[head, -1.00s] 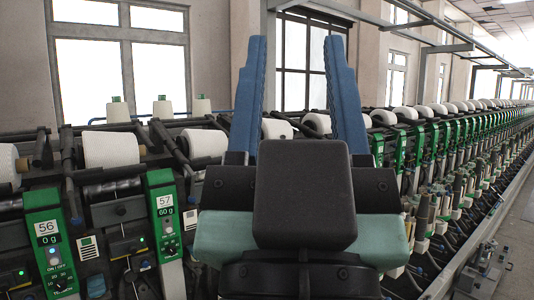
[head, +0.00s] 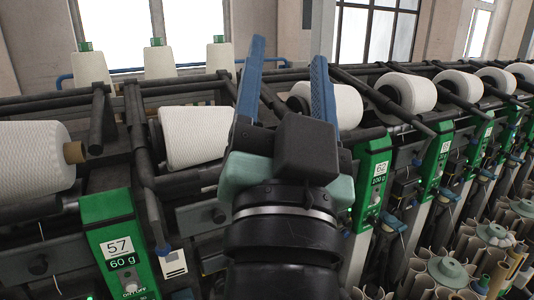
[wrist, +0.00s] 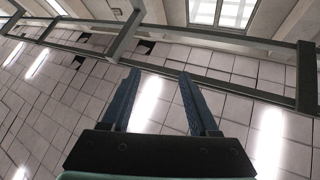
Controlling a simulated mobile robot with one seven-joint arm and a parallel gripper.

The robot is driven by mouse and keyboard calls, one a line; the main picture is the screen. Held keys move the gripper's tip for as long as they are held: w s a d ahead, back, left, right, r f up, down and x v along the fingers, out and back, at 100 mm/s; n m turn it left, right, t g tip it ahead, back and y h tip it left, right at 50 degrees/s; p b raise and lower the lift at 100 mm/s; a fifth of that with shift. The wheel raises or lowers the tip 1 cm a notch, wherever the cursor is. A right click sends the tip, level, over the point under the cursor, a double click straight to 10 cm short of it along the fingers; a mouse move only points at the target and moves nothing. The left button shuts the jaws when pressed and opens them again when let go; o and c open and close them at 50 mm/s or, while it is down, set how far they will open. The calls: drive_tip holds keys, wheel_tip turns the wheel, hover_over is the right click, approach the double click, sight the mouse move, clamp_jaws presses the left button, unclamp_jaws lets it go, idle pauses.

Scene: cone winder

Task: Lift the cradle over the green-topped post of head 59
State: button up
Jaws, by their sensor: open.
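My gripper (head: 288,50) is open and empty, its two blue fingers pointing upward in front of the winder. In the wrist view my gripper (wrist: 158,74) faces the ceiling with nothing between its fingers. No label reading 59 shows; the heads just right of the head 57 post (head: 120,245) are partly hidden behind my arm and gripper. A white cone (head: 195,135) sits among dark cradle arms left of my gripper. Another white cone (head: 340,105) shows just right of it. I cannot tell which cradle belongs to head 59.
A green post (head: 370,180) with a number label and 100 g stands right of my arm, with more posts receding right. A large cone (head: 30,155) is at far left. Green-capped white packages (head: 157,57) stand behind. Brown tubes (head: 440,275) crowd the lower right.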

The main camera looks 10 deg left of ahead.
drive_tip(key=w+a+f+m+g+y+p, duration=0.1)
drive_tip(key=w+a+f+m+g+p, duration=0.1)
drive_tip(key=a+f+m+g+p, duration=0.3)
drive_tip(key=w+a+f+m+g, duration=0.1)
drive_tip(key=w+f+m, duration=0.2)
drive_tip(key=f, duration=0.5)
drive_tip(key=w+a+f+m+g+y+p, duration=0.1)
drive_tip(key=w+a+f+m+g+p, duration=0.1)
drive_tip(key=f+m+g+p, duration=0.3)
drive_tip(key=w+a+f+n+t+p, duration=0.1)
drive_tip(key=w+a+f+t+p, duration=0.1)
drive_tip(key=w, duration=1)
drive_tip(key=shift+a+f, duration=0.15)
drive_tip(key=shift+a, duration=0.2)
drive_tip(key=shift+w, duration=0.1)
drive_tip(key=shift+c, duration=0.3)
clamp_jaws()
